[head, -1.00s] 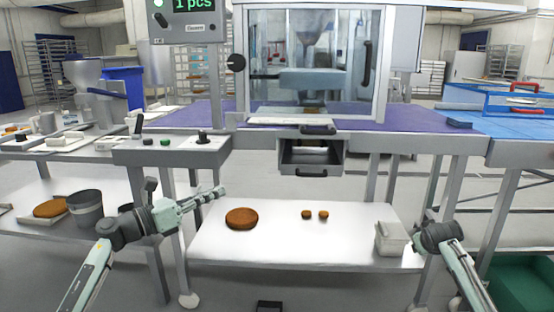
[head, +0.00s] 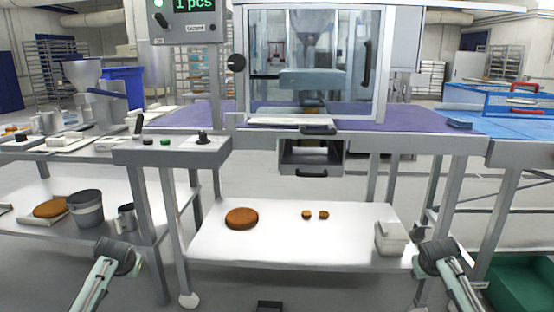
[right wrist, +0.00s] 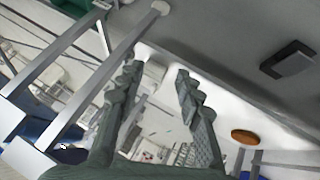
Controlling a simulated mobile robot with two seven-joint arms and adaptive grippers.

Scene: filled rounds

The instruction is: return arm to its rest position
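My left arm (head: 112,268) comes in at the lower left of the head view, with only links and a dark joint showing. My left gripper is not visible there. My right arm (head: 443,262) is at the lower right, beside the shelf's right end; its gripper cannot be made out clearly in the head view. In the right wrist view my right gripper (right wrist: 157,76) has its two ridged fingers apart, with nothing between them.
A grey bucket (head: 87,208) and metal cup (head: 127,217) stand on the left shelf. A green crate (head: 520,283) is lower right.

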